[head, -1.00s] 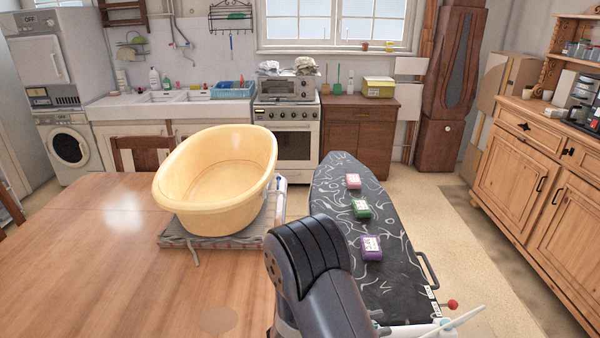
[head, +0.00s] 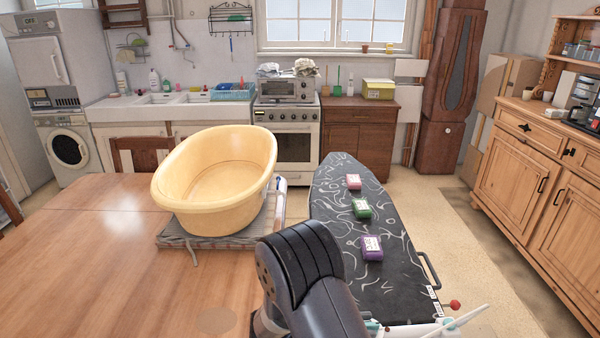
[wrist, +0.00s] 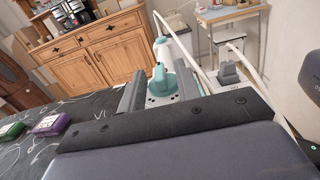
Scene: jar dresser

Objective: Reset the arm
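My gripper (wrist: 182,88) is open in the wrist view, with its two dark fingers well apart. A white and teal object, which looks like an iron (wrist: 164,82), shows between and beyond the fingers. I see clear space between it and the right finger, and no grip on it. In the head view my arm hides the near-left part of the ironing board (head: 400,290), and I cannot make out the gripper there. Part of the white and teal object (head: 408,330) shows at the board's near end.
Pink (head: 353,181), green (head: 361,208) and purple (head: 371,248) boxes lie on the board. A wooden dresser (head: 530,180) stands right. Floor is clear between board and dresser.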

